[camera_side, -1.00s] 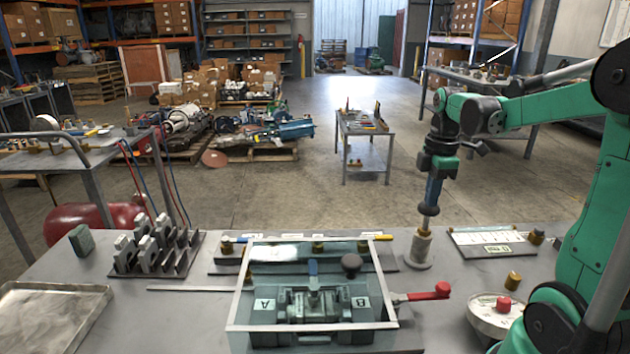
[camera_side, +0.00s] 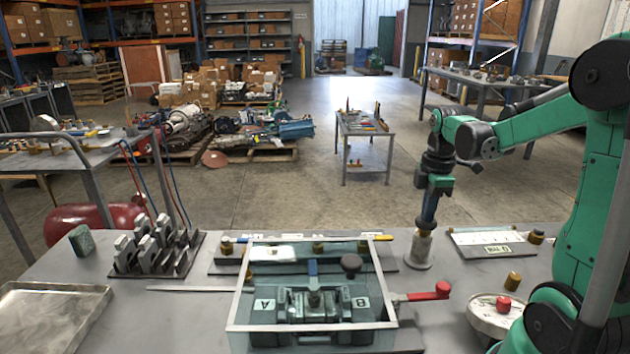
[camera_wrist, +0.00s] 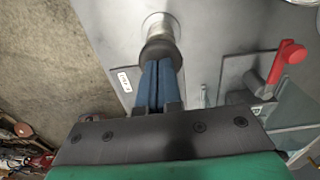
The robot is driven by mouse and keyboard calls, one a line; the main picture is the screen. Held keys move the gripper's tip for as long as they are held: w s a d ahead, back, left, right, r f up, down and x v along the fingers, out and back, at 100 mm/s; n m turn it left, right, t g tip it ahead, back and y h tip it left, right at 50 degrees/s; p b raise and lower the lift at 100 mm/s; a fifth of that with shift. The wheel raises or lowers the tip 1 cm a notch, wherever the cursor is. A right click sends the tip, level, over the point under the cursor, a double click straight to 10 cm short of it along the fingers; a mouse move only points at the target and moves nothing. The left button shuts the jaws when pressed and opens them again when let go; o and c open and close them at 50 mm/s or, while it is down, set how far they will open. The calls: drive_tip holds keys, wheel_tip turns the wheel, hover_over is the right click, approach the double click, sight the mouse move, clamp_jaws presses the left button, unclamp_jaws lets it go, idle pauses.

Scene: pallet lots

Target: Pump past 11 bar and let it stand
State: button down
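A short grey cylinder (camera_side: 418,252) stands upright on the bench, right of the glass-covered box; it looks like the hand pump. A dark knob (camera_side: 425,223) sits low on its top. My gripper (camera_side: 428,211) points down from above, its blue fingers closed together at the knob. In the wrist view the fingers (camera_wrist: 158,82) meet at the dark knob (camera_wrist: 159,50), with the pale cylinder top (camera_wrist: 158,24) beyond. I cannot read any pressure value.
The glass-covered box (camera_side: 237,300) holds a dark block marked A and B. A red lever (camera_side: 430,292) sticks out from its right side. A label board (camera_side: 480,236) lies right of the cylinder. A slotted rack (camera_side: 165,262) and metal tray (camera_side: 50,318) are at left.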

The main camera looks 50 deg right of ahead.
drive_tip(key=shift+f, duration=0.1)
wheel_tip(320, 180, up, 14)
idle(0.5)
idle(0.5)
drive_tip(key=w+a+f+m+t, duration=0.1)
drive_tip(key=a+f+m+t, duration=0.1)
drive_tip(key=a, duration=0.4)
drive_tip(key=w+a+f+m+t, duration=0.1)
drive_tip(key=a+f+m+t, duration=0.1)
drive_tip(key=a, duration=0.5)
drive_tip(key=a+f+m+t, duration=0.2)
drive_tip(key=a+f+m, duration=0.2)
drive_tip(key=a, duration=0.3)
drive_tip(key=shift+w+f+t, duration=0.3)
drive_tip(key=shift+w+f, duration=0.1)
drive_tip(key=shift+f, duration=0.45)
drive_tip(key=shift+a+f+m, duration=0.25)
drive_tip(key=shift+a+m, duration=0.2)
drive_tip(key=shift+m, duration=0.05)
